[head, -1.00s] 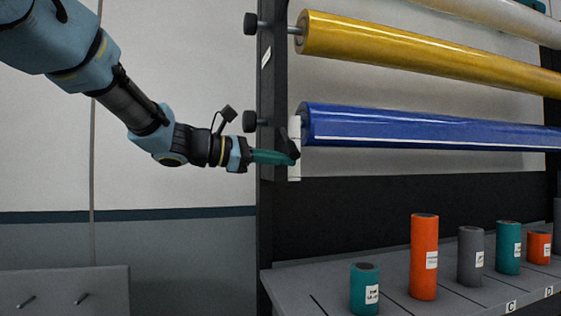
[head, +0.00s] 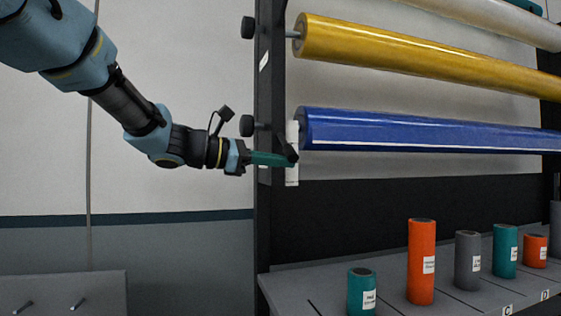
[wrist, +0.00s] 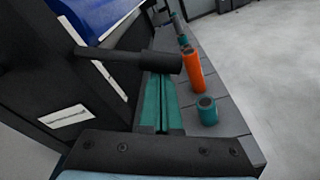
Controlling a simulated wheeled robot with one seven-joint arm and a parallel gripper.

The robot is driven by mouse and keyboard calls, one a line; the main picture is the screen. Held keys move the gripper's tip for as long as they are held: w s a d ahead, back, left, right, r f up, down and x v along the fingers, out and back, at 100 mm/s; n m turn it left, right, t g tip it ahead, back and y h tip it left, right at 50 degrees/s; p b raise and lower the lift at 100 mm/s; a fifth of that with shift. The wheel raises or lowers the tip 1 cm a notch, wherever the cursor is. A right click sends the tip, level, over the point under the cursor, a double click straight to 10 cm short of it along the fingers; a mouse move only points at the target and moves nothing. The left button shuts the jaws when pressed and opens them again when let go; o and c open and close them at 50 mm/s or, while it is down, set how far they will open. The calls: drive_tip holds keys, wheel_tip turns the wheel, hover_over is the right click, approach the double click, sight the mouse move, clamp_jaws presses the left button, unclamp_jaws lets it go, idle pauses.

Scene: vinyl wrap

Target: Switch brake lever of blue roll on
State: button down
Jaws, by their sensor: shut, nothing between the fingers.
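The blue roll (head: 430,131) hangs level on the rack, below the yellow roll. Its brake lever (head: 287,147) is a short black bar by the roll's left end, in front of a white label strip (head: 292,176). My gripper (head: 290,161) is shut and empty, with its green fingers reaching right to the lever. The blue roll's end (wrist: 98,12) shows at the top left.
The yellow roll (head: 430,58) is above. The dark rack post (head: 265,215) stands behind my fingers. Black knobs (head: 247,125) stick out left of it. Small upright rolls, including an orange one (head: 421,262), stand on the grey shelf (head: 300,283) below. Left of the post is open space before the wall.

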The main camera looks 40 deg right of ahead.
drive_tip(key=shift+s+a+r+n+p, duration=0.15)
drive_tip(key=shift+s+r+n+p, duration=0.35)
drive_tip(key=shift+r+n+p, duration=0.3)
drive_tip(key=shift+s+a+r, duration=0.1)
drive_tip(key=shift+s+r, duration=0.15)
drive_tip(key=shift+r, duration=0.3)
drive_tip(key=shift+s+a+r, duration=0.1)
drive_tip(key=shift+s+r, duration=0.15)
drive_tip(key=shift+r, duration=0.25)
wheel_tip(320, 180, up, 7)
drive_tip(key=p, duration=0.2)
hover_over(284, 143)
drive_tip(key=s+a, duration=0.3)
drive_tip(key=shift+d+r, duration=0.15)
drive_tip(key=shift+r, duration=0.05)
